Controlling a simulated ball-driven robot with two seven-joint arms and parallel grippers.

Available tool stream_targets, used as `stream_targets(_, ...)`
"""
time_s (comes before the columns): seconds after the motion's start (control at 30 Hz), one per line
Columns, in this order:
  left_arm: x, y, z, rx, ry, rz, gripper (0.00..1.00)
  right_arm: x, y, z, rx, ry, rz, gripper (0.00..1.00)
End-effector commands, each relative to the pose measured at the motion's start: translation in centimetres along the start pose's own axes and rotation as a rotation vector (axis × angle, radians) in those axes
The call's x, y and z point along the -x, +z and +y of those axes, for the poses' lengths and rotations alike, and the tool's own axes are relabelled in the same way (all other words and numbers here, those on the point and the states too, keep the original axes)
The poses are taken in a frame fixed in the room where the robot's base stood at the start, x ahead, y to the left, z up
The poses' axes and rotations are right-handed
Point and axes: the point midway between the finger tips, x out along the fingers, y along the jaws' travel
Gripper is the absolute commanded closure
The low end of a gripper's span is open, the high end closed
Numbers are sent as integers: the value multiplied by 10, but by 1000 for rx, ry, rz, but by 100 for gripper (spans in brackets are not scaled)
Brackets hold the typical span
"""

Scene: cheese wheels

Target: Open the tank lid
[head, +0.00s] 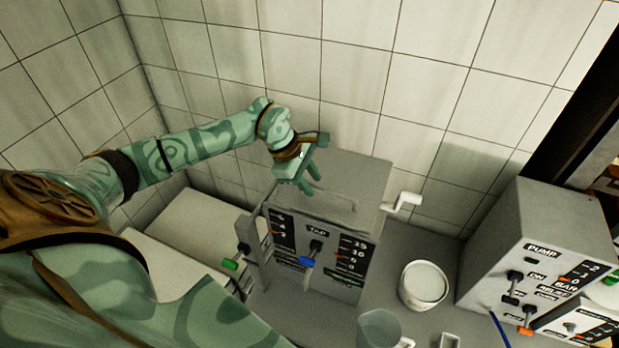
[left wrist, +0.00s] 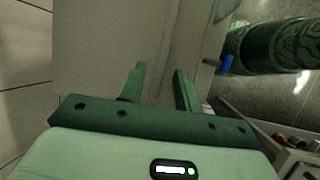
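The tank is a grey box (head: 318,228) against the tiled wall, with a front panel labelled TAP, scales and a blue-tipped lever (head: 307,261). Its lid (head: 352,180) looks shut on top, with a thin handle bar (head: 330,208) near the front edge. My left gripper (head: 308,190) is above the left part of the lid, fingers apart and pointing down. In the left wrist view the two green fingers (left wrist: 160,88) are spread with nothing between them, over the plain grey lid surface (left wrist: 100,45). I cannot tell whether they touch it. My right gripper is not in view.
A grey pump box (head: 540,245) with switches stands at the right. A white pot (head: 423,285) and a clear jug (head: 381,328) stand on the counter between. A white spout (head: 404,201) sticks out at the tank's right side. White boxes (head: 190,240) lie at the left.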

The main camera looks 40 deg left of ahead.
Motion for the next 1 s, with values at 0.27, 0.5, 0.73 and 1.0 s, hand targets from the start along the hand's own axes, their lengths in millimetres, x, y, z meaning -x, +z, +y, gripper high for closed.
stream_targets(0.27,0,0,0,0,0,0,98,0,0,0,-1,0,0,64)
stream_targets(0.5,1,0,1,2,-2,0,100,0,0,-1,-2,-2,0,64)
stream_targets(0.73,13,5,8,23,-50,1,100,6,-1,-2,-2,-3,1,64)
stream_targets(1.0,45,19,32,96,-217,-1,100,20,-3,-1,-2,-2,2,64)
